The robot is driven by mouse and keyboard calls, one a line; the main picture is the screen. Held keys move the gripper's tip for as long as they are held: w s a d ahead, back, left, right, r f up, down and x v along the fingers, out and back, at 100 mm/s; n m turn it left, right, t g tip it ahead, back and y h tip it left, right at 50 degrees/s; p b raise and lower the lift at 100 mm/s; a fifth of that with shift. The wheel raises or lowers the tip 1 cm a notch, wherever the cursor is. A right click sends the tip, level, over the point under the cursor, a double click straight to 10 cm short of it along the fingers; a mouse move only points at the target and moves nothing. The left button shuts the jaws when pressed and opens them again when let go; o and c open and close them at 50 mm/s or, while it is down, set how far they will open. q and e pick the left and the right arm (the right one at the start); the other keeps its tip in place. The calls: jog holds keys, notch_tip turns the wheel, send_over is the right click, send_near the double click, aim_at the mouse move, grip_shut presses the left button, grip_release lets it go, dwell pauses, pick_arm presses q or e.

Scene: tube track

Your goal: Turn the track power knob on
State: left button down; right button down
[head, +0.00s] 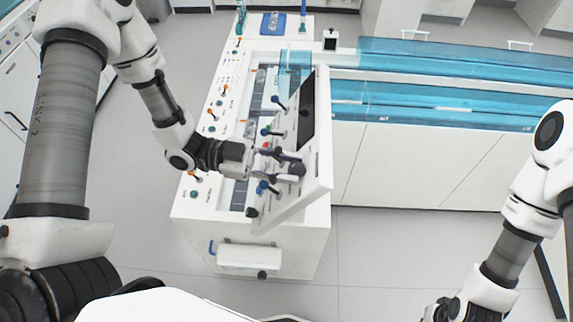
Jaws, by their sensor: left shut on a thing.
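A tilted white control panel (319,165) stands on the near end of the white machine, with a dark screen and several knobs and levers on its left-facing side. My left gripper (278,157) reaches in from the left and is shut on a knob of this panel, mostly hidden by the fingers. I cannot read any label, so I cannot tell for sure that it is the track power knob, nor how far it is turned. A black knob (297,169) shows right beside the fingertips. A blue knob (264,187) is below. My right gripper (441,309) is low at the bottom edge, partly cut off.
The white machine top (208,150) carries several small orange and green controls left of the panel. Blue transparent track covers (440,58) run to the right. A white box (249,256) with a handle projects from the machine's front. The floor around is clear.

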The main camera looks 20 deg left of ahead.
pick_arm(q)
jog(key=m+g+b, duration=0.1)
jog(key=m, duration=0.1)
jog(key=m+g+b, duration=0.1)
jog(key=m+g, duration=0.1)
jog(key=m, duration=0.1)
jog(key=shift+w+f+y+b, duration=0.1)
jog(key=shift+w+y+b, duration=0.05)
jog(key=shift+y+b, duration=0.15)
jog(key=m+g+y+b, duration=0.1)
jog(key=m, duration=0.2)
jog(key=m+g+b, duration=0.1)
jog(key=m, duration=0.1)
jog(key=shift+w+m+y, duration=0.1)
jog(key=shift+m+y, duration=0.3)
jog(key=m+y+b, duration=0.1)
jog(key=m, duration=0.1)
jog(key=m+g+y+b, duration=0.1)
jog(key=m, duration=0.1)
jog(key=shift+d+m+g+b, duration=0.1)
jog(key=shift+m+g+b, duration=0.2)
jog(key=shift+m, duration=0.1)
jog(key=m+y+b, duration=0.1)
jog(key=m, duration=0.1)
jog(key=m+y+b, duration=0.1)
jog(key=m, duration=0.1)
jog(key=shift+r, duration=0.3)
jog(key=shift+y, duration=0.3)
